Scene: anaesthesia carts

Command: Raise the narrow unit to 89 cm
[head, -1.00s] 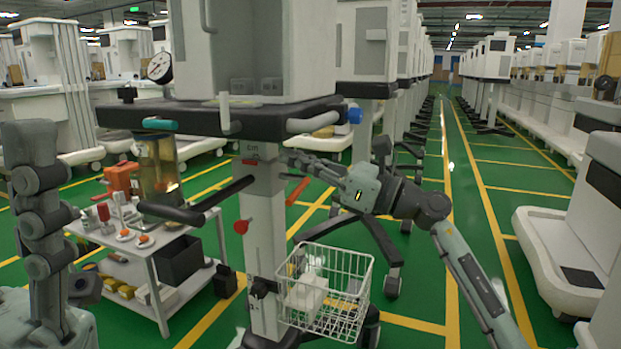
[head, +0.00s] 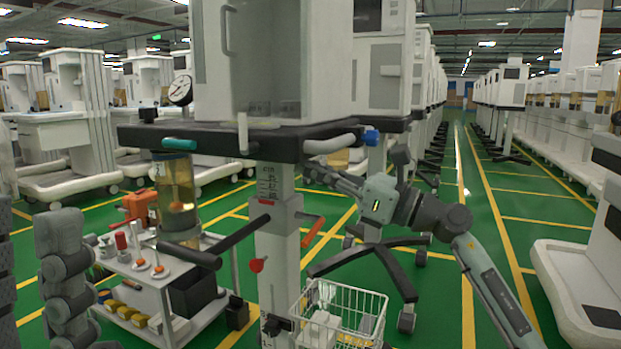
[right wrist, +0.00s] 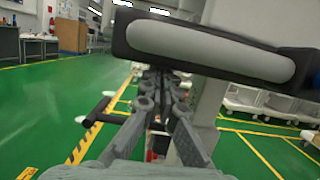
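The narrow unit is a tall white cabinet (head: 275,60) on a dark-edged top (head: 225,138), carried by a pale column. A scale (head: 268,185) shows on the column between the top and a red mark; its figures are too small to read. A red lever (head: 312,232) and a red knob (head: 257,265) are on the lower column. My right gripper (head: 308,173) is beside the upper column, just under the top; contact is not clear. In the right wrist view its fingers (right wrist: 158,76) lie close together, with nothing visible between them. My left gripper is out of view.
A black push bar (head: 190,252) sticks out to the left. A wire basket (head: 345,312) hangs low at the right of the column. A small trolley (head: 165,278) with several items stands at the left. Another unit (head: 378,70) is close behind. Green aisle floor is free at the right.

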